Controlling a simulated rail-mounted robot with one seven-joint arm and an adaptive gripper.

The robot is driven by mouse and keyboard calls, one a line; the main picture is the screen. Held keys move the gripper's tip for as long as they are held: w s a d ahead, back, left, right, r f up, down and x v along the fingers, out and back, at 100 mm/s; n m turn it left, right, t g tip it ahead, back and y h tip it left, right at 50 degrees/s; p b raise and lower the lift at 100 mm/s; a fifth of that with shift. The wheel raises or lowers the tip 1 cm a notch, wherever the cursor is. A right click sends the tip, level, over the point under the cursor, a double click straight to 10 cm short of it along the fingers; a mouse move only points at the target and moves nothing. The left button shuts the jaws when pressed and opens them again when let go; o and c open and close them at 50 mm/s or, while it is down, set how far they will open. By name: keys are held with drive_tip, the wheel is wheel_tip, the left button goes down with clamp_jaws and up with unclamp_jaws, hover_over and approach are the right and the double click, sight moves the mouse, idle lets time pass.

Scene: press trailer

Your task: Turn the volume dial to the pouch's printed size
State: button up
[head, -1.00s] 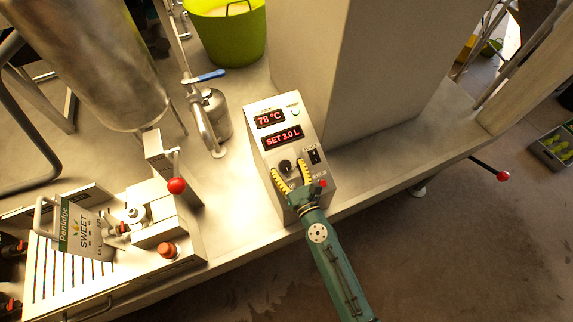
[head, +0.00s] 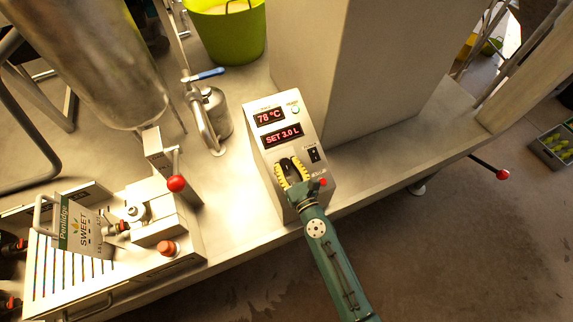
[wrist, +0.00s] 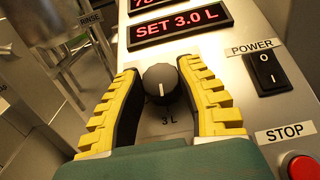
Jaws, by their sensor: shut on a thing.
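The dark volume dial (wrist: 160,84) is on the control box's (head: 262,178) sloped face, above a "3 L" label. Its white mark shows on the lower part of the knob. The red display (head: 283,136) above reads "SET 3.0 L". My gripper (head: 293,166) is shut on the dial; its yellow-and-black fingers are on the dial's left and right sides, as the wrist view (wrist: 160,76) shows. The pouch (head: 82,236), labelled "Penlidge SWEET" with green and white print, lies tilted at the filler on the left. Its small size print is too small to read surely.
The black power switch (wrist: 266,73) and red stop button (wrist: 304,167) are right of the dial. An upper display (head: 269,117) reads 78 °C. A red-knobbed lever (head: 176,184) stands left of the box. The bench right of the box is clear.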

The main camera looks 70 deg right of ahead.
drive_tip(key=shift+f, duration=0.15)
drive_tip(key=n+t+y+b, duration=0.2)
drive_tip(key=n+b, duration=0.1)
drive_tip(key=shift+s+d+f+y+b, duration=0.15)
drive_tip(key=shift+y+b, duration=0.15)
drive_tip(key=shift+y, duration=0.1)
drive_tip(key=n+t+y+b, duration=0.1)
drive_tip(key=n+y, duration=0.2)
drive_tip(key=shift+d+n+b, duration=0.1)
drive_tip(key=shift+n+b, duration=0.25)
drive_tip(key=shift+n, duration=0.05)
drive_tip(key=n+y, duration=0.4)
drive_tip(key=shift+r+t+y, duration=0.3)
clamp_jaws()
drive_tip(key=shift+n+g+y, duration=0.4)
drive_tip(key=shift+n+y, duration=1.6)
drive_tip(key=shift+n, duration=0.1)
unclamp_jaws()
drive_tip(key=shift+f, duration=0.1)
drive_tip(key=o, duration=1.2)
drive_tip(key=shift+o, duration=0.2)
